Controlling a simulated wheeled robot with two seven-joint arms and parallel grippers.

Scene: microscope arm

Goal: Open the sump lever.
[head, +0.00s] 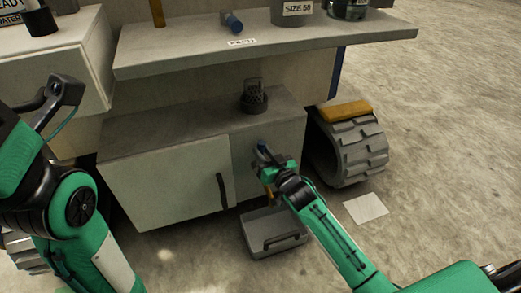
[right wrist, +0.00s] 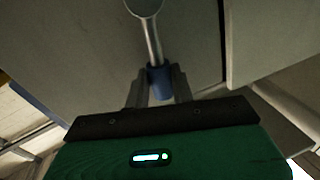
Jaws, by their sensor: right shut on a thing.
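The sump lever is a metal rod with a blue grip (right wrist: 158,82), hanging from a round metal pivot (right wrist: 145,7) in the right wrist view. In the head view only a bit of blue (head: 261,145) shows at the grey cabinet front. My right gripper (head: 263,154) is at that spot; in the right wrist view its two fingers (right wrist: 158,90) are closed on either side of the blue grip. The fingers hide part of the grip. My left arm shows at the left of the head view, but I do not see its gripper fingers.
A grey tray (head: 262,218) with a handle lies on the floor below the right gripper. A cabinet door with a dark handle (head: 221,190) is to its left. A shelf (head: 190,55) juts out above. A treaded wheel (head: 355,148) and a paper sheet (head: 366,208) are to the right.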

